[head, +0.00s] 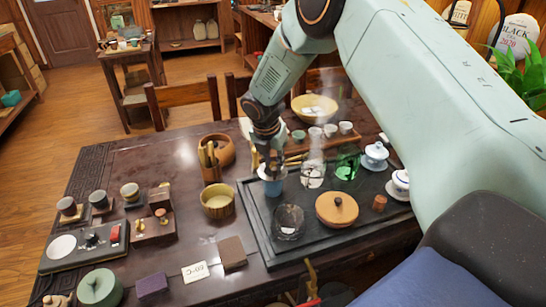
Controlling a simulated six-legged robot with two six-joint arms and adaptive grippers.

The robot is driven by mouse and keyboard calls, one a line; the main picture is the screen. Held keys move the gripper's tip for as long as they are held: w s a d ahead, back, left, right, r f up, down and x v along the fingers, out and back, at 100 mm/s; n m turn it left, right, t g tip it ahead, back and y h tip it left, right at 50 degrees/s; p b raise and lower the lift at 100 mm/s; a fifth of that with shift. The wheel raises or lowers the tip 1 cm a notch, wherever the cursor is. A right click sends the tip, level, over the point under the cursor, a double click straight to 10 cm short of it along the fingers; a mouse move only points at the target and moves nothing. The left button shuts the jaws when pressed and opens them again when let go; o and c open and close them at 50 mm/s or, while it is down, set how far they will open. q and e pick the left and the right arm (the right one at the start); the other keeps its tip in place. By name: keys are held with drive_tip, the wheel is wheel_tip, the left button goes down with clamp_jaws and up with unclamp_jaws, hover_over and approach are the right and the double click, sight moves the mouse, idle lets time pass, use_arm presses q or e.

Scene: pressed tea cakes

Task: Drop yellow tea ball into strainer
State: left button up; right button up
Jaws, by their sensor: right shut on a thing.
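My right gripper (268,157) points down over the tea tray, just above a small blue cup (272,187). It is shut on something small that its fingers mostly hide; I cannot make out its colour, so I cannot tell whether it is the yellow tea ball. A pale rim shows between the fingers and the blue cup; I cannot tell whether this is the strainer. Small round orange-brown pieces (160,212) sit on a wooden stand at the left of the table. My left gripper is not in view.

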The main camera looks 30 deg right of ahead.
drive_tip(key=shift+w+a+f, duration=0.1)
drive_tip(key=shift+w+f, duration=0.05)
drive_tip(key=shift+w, duration=0.1)
drive_tip(key=o, duration=0.4)
drive_tip(key=shift+s, duration=0.2)
drive_tip(key=o, duration=0.3)
drive_tip(key=shift+o, duration=0.3)
drive_tip(key=shift+w, duration=0.2)
drive_tip(key=shift+o, duration=0.2)
drive_tip(key=o, duration=0.3)
drive_tip(key=shift+s, duration=0.2)
drive_tip(key=shift+o, duration=0.2)
drive_tip(key=shift+w, duration=0.15)
